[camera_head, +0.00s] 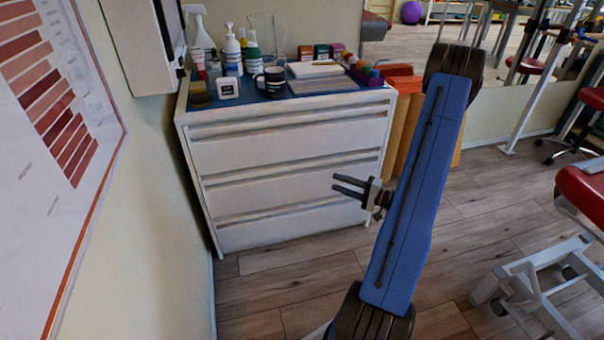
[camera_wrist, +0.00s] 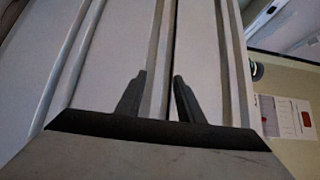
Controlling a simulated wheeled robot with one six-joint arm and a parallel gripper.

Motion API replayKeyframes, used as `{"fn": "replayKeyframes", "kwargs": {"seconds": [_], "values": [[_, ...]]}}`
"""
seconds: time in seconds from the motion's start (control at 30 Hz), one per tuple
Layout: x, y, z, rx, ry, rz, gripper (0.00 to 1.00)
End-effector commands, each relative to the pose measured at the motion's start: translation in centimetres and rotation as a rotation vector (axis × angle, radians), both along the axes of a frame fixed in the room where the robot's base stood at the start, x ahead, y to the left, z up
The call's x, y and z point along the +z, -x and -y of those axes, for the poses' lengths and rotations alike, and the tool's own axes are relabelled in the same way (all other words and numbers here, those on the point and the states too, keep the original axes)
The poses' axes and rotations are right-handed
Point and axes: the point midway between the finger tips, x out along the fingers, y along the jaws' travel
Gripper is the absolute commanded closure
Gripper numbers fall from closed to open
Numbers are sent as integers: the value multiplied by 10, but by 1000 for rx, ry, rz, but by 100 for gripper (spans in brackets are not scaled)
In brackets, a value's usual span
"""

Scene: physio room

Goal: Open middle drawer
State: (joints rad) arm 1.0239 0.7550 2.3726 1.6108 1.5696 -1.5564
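A white three-drawer cabinet (camera_head: 285,150) stands against the wall in the head view, with a long horizontal lip handle along the top of each drawer. All drawers look shut. The middle drawer (camera_head: 270,192) has its lip handle (camera_head: 280,172) just above its front. My gripper (camera_head: 335,183) is open and empty, its two fingers pointing left, in front of the right part of the middle drawer. In the wrist view, the open fingers (camera_wrist: 158,75) show against the cabinet front, with a long ledge (camera_wrist: 163,45) running between their tips. I cannot tell whether they touch it.
On the blue cabinet top are bottles, a dark mug (camera_head: 272,80), a glass jug and small colored boxes. A wall chart (camera_head: 50,130) is at left. The wooden floor (camera_head: 270,290) before the cabinet is clear. A red-padded bench (camera_head: 580,195) with a metal frame stands at right.

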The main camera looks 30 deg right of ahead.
Motion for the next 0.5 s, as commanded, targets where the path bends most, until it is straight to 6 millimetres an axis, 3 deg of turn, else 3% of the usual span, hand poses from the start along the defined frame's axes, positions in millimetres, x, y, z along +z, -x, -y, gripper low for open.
{"fn": "replayKeyframes", "kwargs": {"seconds": [0.17,0.5], "values": [[0,-10,-5,-1,0,1,66],[0,-52,-29,2,0,1,66]]}}
